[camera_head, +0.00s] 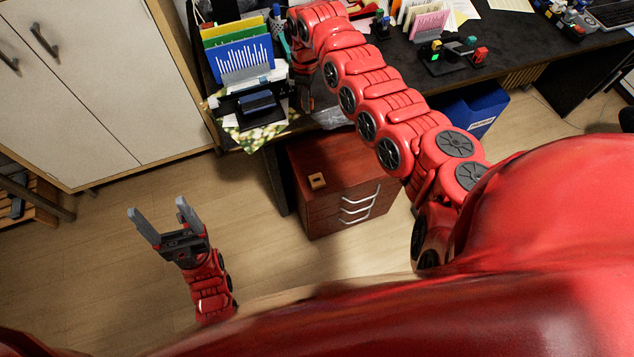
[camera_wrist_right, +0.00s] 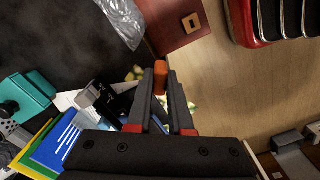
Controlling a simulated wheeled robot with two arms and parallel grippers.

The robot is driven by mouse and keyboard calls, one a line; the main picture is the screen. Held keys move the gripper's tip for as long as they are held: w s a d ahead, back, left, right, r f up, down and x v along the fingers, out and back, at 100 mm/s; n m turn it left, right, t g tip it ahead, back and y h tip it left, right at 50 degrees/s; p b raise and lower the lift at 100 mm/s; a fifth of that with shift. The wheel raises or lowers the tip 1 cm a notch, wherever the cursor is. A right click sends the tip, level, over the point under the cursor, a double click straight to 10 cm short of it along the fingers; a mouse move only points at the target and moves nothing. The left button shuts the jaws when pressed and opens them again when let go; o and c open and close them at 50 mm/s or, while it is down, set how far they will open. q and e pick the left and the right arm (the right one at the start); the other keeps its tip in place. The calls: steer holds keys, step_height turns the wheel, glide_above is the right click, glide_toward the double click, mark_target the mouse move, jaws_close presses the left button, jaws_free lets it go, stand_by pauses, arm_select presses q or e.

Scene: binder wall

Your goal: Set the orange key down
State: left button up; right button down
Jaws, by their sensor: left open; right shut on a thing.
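The orange key (camera_wrist_right: 160,76) shows in the right wrist view as a small orange piece at the fingertips of my right gripper (camera_wrist_right: 163,88), which is shut on it. The key is held in the air; most of it is hidden between the fingers. My left gripper (camera_head: 157,206) is open and empty, over the floor at the lower left.
A reddish drawer unit (camera_head: 338,160) stands under the desk (camera_head: 400,55), with a small wooden block with a hole (camera_head: 317,181) on its top. Folders (camera_head: 240,55) and a dark device (camera_head: 258,103) crowd the desk's left end. A white cabinet (camera_head: 95,80) stands left.

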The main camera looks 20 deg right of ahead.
steer(key=s+d+f+n+b, duration=0.1)
steer(key=s+d+f+n, duration=0.2)
steer(key=s+f, duration=0.8)
steer(key=s+d+f+n+b, duration=0.1)
steer(key=s+d+f+n, duration=0.25)
steer(key=s+f, duration=0.75)
steer(key=w+a, duration=0.2)
steer(key=w, duration=0.1)
steer(key=w+a+b, duration=0.1)
steer(key=w+a, duration=0.1)
steer(key=w, duration=0.1)
steer(key=w+a+b, duration=0.1)
steer(key=w+a, duration=0.1)
steer(key=w, duration=0.2)
steer(key=shift+w+r, duration=0.1)
steer(key=shift+r, duration=0.2)
steer(key=shift+w+a+b, duration=0.5)
steer(key=shift+w+a, duration=0.05)
steer(key=shift+w, duration=0.2)
steer(key=shift+w+f, duration=0.1)
steer(key=shift+f, duration=0.2)
step_height(320, 180, down, 3)
steer(key=shift+b, duration=0.65)
steer(key=shift+r, duration=0.1)
